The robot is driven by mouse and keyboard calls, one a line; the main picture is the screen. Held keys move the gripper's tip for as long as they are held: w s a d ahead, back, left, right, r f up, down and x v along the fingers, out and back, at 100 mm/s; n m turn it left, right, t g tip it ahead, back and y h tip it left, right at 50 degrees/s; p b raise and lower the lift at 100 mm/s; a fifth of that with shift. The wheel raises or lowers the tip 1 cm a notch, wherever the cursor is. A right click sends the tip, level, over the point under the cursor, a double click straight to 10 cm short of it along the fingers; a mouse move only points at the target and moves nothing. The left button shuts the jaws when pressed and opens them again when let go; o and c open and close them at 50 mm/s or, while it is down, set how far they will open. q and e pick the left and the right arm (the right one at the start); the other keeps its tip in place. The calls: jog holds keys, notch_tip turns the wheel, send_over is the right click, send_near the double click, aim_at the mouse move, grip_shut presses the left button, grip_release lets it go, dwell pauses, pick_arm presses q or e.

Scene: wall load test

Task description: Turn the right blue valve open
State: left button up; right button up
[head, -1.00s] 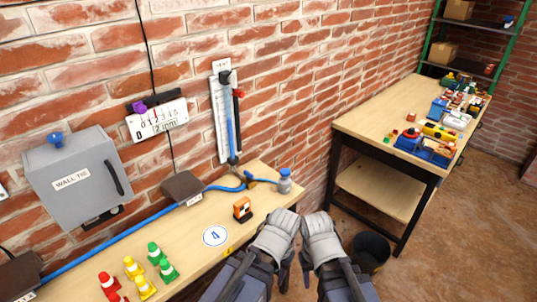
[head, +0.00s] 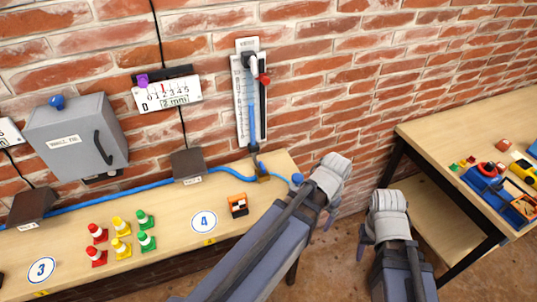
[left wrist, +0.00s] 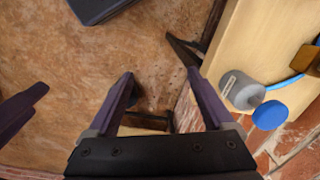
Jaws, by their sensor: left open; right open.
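The right blue valve is a blue knob (head: 297,179) on a grey body at the right end of the blue hose, by the bench's right end. My left arm partly hides it in the head view. In the left wrist view the blue knob (left wrist: 270,115) and its grey cylinder (left wrist: 243,91) show at the right, outside the jaws. My left gripper (left wrist: 161,74) is open and empty, apart from the valve. My right gripper (head: 364,244) is open, over the floor between the bench and the other table, mostly hidden by its own wrist.
A gauge (head: 249,95) and a grey box (head: 75,140) are on the brick wall. A table (head: 440,135) with objects stands at right.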

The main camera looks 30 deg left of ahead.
pick_arm(q)
jog(key=shift+o, duration=0.3)
jog(key=w+a+r+p, duration=0.2)
jog(key=w+a+r, duration=0.1)
jog(key=a, duration=0.3)
jog(key=w+a+r+p, duration=0.2)
jog(key=w+a+r, duration=0.2)
jog(key=a, duration=0.2)
jog(key=shift+m+h+p, duration=0.3)
jog(key=shift+p, duration=0.1)
jog(key=r+m+p, duration=0.2)
jog(key=m, duration=0.1)
send_over(262, 165)
jog(key=shift+f, duration=0.25)
pick_arm(e)
notch_tip(262, 165, up, 9)
pick_arm(q)
notch_tip(262, 165, down, 8)
jog(key=b, duration=0.8)
pick_arm(e)
notch_tip(262, 165, down, 8)
jog(key=shift+f, duration=0.15)
pick_arm(q)
jog(key=shift+c, duration=0.2)
jog(key=c, duration=1.3)
